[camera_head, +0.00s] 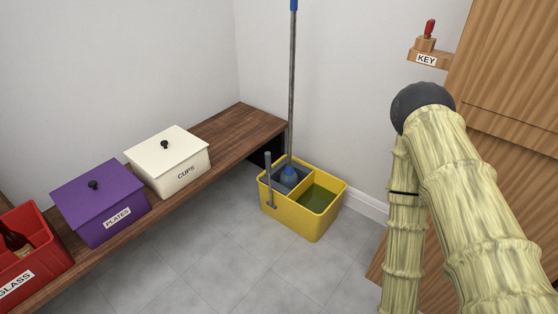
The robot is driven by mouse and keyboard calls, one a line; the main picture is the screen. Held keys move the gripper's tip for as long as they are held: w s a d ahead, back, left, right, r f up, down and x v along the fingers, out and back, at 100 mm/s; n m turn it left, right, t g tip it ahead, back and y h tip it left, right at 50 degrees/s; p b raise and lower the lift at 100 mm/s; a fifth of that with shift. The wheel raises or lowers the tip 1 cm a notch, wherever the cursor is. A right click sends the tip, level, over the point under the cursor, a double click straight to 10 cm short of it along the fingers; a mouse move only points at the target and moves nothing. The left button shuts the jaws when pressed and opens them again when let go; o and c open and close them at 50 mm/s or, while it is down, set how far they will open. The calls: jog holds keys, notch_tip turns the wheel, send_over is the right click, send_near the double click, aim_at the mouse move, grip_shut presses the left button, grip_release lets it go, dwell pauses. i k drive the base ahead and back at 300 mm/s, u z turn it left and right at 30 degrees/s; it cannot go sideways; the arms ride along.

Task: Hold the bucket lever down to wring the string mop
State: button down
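The yellow bucket (297,218) stands on the floor against the wall, past the end of the bench. Its grey lever (268,178) stands upright on the bucket's left side. The string mop (291,85) stands with its grey handle nearly vertical and a blue tip at the top of the view. The right compartment holds dark green water (318,198). My arm comes in at the right, apart from the bucket; my gripper is out of view.
A wooden bench (228,136) along the left wall bears a red GLASS crate (38,262) with a bottle, a purple PLATES box (101,206) and a white CUPS box (167,162). A KEY shelf (428,60) and a wooden door (505,75) are at right. Grey floor before the bucket is clear.

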aim_at(267, 155)
jog(key=u, duration=0.3)
jog(key=i, duration=1.35)
jog(key=z, duration=0.3)
